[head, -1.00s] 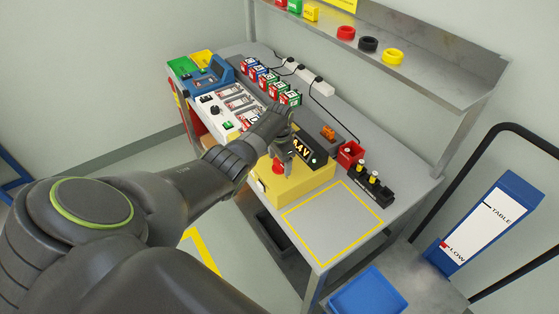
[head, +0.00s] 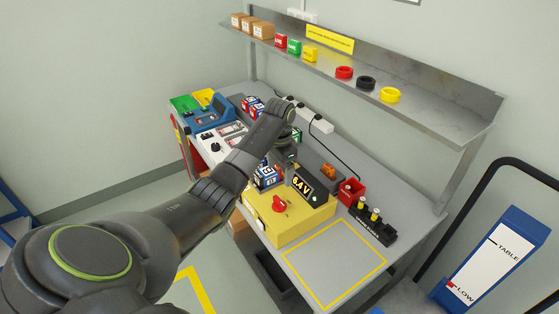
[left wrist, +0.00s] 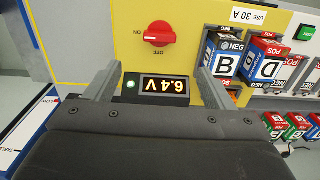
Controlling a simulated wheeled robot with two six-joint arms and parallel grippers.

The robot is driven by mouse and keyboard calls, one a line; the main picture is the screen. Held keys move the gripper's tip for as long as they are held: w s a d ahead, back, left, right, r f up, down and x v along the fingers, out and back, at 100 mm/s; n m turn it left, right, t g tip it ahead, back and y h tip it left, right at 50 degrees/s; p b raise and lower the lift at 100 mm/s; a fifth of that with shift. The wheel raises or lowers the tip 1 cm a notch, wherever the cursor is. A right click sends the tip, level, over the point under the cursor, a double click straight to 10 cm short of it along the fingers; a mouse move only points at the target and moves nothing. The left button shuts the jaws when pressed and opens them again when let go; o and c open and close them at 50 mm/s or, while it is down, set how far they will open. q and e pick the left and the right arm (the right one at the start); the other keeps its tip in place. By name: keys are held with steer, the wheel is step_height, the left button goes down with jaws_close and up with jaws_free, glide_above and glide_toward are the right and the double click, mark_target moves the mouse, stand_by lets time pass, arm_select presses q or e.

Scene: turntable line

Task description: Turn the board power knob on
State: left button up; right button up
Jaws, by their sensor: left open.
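The red power knob (head: 279,204) is on top of the yellow board box (head: 305,225). It also shows in the left wrist view (left wrist: 158,34), where its white line lies level, in line with the ON label at its side; OFF is below it. The display (head: 305,184) reads 6.4 V, and a green light beside it (left wrist: 131,85) is lit. My left gripper (left wrist: 159,70) is open and empty, its fingers either side of the display and apart from the knob. My right gripper is out of view.
Lettered battery blocks B (left wrist: 224,62) and D (left wrist: 264,60) stand close to the left gripper. A red bin (head: 351,191) and a black terminal holder (head: 372,222) are right of the box. The yellow-outlined table area (head: 335,263) is clear. A shelf (head: 400,98) overhangs behind.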

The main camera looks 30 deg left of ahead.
arm_select(q)
steer(key=shift+r+b, duration=0.3)
steer(key=shift+r, duration=1.9)
steer(key=shift+f, duration=0.1)
